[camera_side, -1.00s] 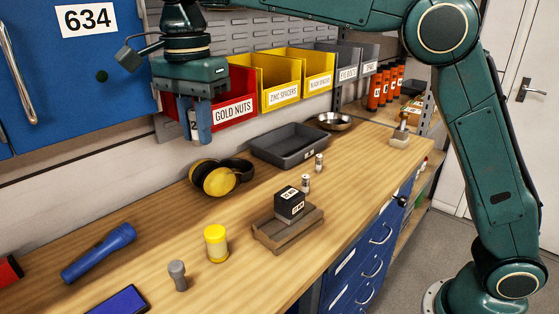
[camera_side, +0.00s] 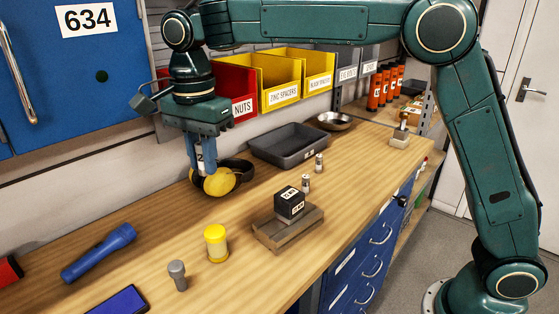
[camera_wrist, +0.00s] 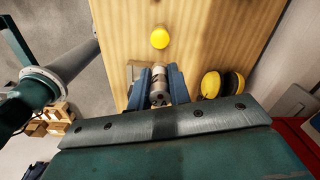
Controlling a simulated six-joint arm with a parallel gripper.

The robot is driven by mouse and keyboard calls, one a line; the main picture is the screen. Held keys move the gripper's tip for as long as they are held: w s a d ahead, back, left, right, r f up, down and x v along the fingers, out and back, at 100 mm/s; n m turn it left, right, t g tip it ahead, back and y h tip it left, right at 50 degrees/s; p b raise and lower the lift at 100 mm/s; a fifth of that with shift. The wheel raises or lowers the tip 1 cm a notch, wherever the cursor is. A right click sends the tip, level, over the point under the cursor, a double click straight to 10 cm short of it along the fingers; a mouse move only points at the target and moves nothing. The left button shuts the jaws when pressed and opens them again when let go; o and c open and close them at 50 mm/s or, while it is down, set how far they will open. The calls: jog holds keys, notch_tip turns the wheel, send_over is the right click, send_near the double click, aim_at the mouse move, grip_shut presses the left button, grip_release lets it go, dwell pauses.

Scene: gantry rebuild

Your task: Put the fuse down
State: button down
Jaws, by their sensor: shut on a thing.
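The fuse (camera_side: 200,156) is a small pale cylinder with a dark marking. My gripper (camera_side: 201,170) is shut on it and holds it upright above the bench, in front of the yellow earmuffs (camera_side: 220,180) in the side view. In the wrist view the fuse (camera_wrist: 158,90), with metal ends, sits between the two blue fingers of my gripper (camera_wrist: 159,76). The fingers hide its sides. The wooden bench top (camera_side: 150,260) lies below; its gap to the fuse is hard to judge.
Two small metal cylinders (camera_side: 306,183) stand near the grey tray (camera_side: 290,150).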

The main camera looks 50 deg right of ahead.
send_over(214, 231)
notch_tip(214, 231, down, 9)
jog(key=shift+r, duration=0.1)
jog(key=shift+f, duration=2.2)
jog(key=c, duration=1.3)
grip_release()
jog(key=shift+f, duration=0.15)
notch_tip(214, 231, up, 12)
jog(key=shift+r, duration=0.2)
